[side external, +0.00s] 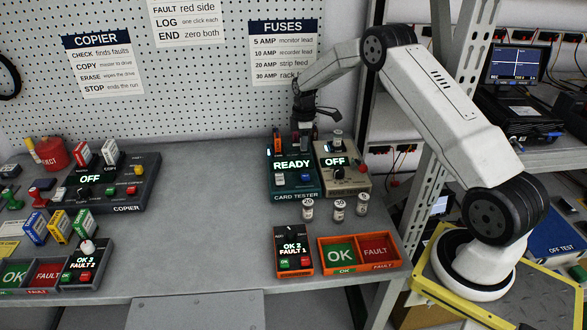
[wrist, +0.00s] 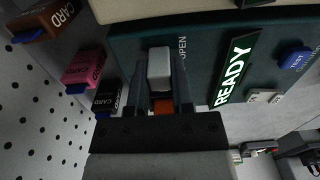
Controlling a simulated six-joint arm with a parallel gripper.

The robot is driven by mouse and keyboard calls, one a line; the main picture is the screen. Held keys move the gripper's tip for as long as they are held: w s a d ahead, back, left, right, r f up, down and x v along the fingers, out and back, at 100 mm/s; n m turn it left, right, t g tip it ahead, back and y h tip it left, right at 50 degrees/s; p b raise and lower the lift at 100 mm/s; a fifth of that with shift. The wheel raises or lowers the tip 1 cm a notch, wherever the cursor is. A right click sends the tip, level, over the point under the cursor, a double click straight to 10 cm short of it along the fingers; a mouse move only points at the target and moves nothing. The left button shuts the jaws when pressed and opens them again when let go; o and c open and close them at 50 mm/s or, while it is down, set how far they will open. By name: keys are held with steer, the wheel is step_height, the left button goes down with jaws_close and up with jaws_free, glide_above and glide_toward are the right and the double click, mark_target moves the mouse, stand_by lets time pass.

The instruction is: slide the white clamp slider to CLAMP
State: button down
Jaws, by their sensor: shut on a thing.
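The card tester (side external: 312,187) is a dark teal box with a lit READY screen, at the back right of the bench in the side view. In the wrist view its white clamp slider (wrist: 159,62) sits between the two fingers of my gripper (wrist: 160,88), which is shut on it. The word OPEN is printed beside the slider. No CLAMP label can be read; my gripper covers part of the panel. An orange piece (wrist: 163,106) shows between the fingers. In the side view my gripper (side external: 304,128) is over the tester's back, and the slider cannot be made out.
Brown (wrist: 45,22), pink (wrist: 84,68) and black (wrist: 107,97) cards lie beside the tester. A beige OFF unit (side external: 352,182) adjoins it on the right. Several small jars (side external: 338,208) and an orange OK/FAULT tray (side external: 360,267) stand in front. The middle bench is clear.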

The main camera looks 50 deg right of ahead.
mark_target(291, 151)
steer(key=shift+w+a, duration=1.4)
steer(key=shift+c, duration=2.4)
jaws_free()
steer(key=shift+r, duration=0.1)
step_height(291, 151, up, 8)
steer(key=shift+a, duration=0.1)
